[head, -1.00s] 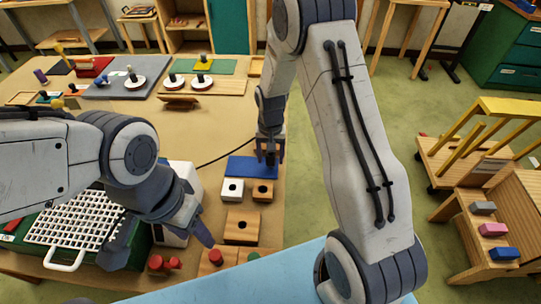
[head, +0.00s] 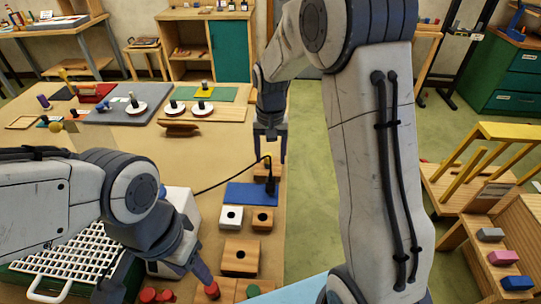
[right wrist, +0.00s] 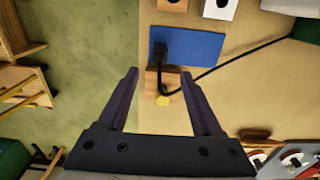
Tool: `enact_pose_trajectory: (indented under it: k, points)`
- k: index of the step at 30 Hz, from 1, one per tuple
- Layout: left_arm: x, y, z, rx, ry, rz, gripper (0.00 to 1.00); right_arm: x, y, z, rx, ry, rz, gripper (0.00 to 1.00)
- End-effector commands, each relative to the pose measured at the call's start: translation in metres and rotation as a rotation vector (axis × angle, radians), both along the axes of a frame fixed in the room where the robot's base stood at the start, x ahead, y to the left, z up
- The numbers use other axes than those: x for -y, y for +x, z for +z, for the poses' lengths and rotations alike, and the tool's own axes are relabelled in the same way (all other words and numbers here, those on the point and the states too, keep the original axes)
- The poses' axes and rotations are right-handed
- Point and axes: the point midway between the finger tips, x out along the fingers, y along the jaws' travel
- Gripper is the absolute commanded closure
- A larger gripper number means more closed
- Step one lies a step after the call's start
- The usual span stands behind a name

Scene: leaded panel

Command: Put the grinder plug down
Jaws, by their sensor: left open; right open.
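The black grinder plug (head: 269,184) rests at the far edge of a blue mat (head: 243,194), with its black cord (head: 222,181) running left to a white-sided unit (head: 178,208). In the right wrist view the plug (right wrist: 163,51) also shows on the mat (right wrist: 207,44), clear of both fingers. My right gripper (head: 271,157) is open and empty, above and beyond the plug; its spread fingers (right wrist: 159,75) show in the wrist view. My left gripper (head: 160,287) is open at the lower left, in front of the white-sided unit, its fingers partly hidden.
A white holed block (head: 231,217) and a wooden holed block (head: 262,219) stand just in front of the mat. A larger wooden block (head: 240,258) is nearer. A yellow-marked wooden block (right wrist: 152,80) lies just beyond the mat. Floor is open right of the table.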

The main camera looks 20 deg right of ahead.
Motion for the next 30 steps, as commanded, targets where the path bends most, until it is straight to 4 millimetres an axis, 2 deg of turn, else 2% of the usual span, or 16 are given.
enact_pose_trajectory:
  k: [2, 4, 7, 9, 11, 12, 15, 19, 21, 24, 30]
  points:
    - [0.0, 0.0, -0.001, 0.0, 0.0, 0.0, 0.5, -0.003, -0.002, 0.006, 0.003, 0.001, 0.01, 0.33]
    - [0.0, 0.0, -0.001, 0.0, 0.0, 0.0, 0.5, -0.016, -0.01, 0.015, 0.006, 0.003, 0.053, 0.33]
    - [0.0, 0.0, -0.001, 0.0, 0.0, 0.0, 0.5, -0.052, -0.042, 0.032, 0.013, 0.014, 0.194, 0.33]
    - [0.0, 0.0, -0.001, 0.0, 0.0, 0.0, 0.5, -0.083, -0.078, 0.045, 0.022, 0.024, 0.339, 0.33]
    - [0.0, 0.0, -0.001, 0.0, 0.0, 0.0, 0.5, -0.105, -0.115, 0.054, 0.027, 0.034, 0.473, 0.33]
    - [0.0, 0.0, -0.001, 0.0, 0.0, 0.0, 0.5, -0.116, -0.139, 0.057, 0.032, 0.042, 0.56, 0.33]
    - [0.0, 0.0, -0.001, 0.0, 0.0, 0.0, 0.5, -0.131, -0.195, 0.062, 0.039, 0.057, 0.757, 0.33]
    - [0.0, 0.0, -0.001, 0.0, 0.0, 0.0, 0.5, -0.135, -0.246, 0.06, 0.044, 0.074, 0.94, 0.33]
    - [0.0, 0.0, -0.001, 0.0, 0.0, 0.0, 0.5, -0.134, -0.261, 0.059, 0.046, 0.079, 0.998, 0.33]
    - [0.0, 0.0, -0.001, 0.0, 0.0, 0.0, 0.5, -0.132, -0.271, 0.057, 0.046, 0.082, 1.034, 0.33]
    - [0.0, 0.0, -0.001, 0.0, 0.0, 0.0, 0.5, -0.132, -0.271, 0.057, 0.045, 0.081, 1.035, 0.33]
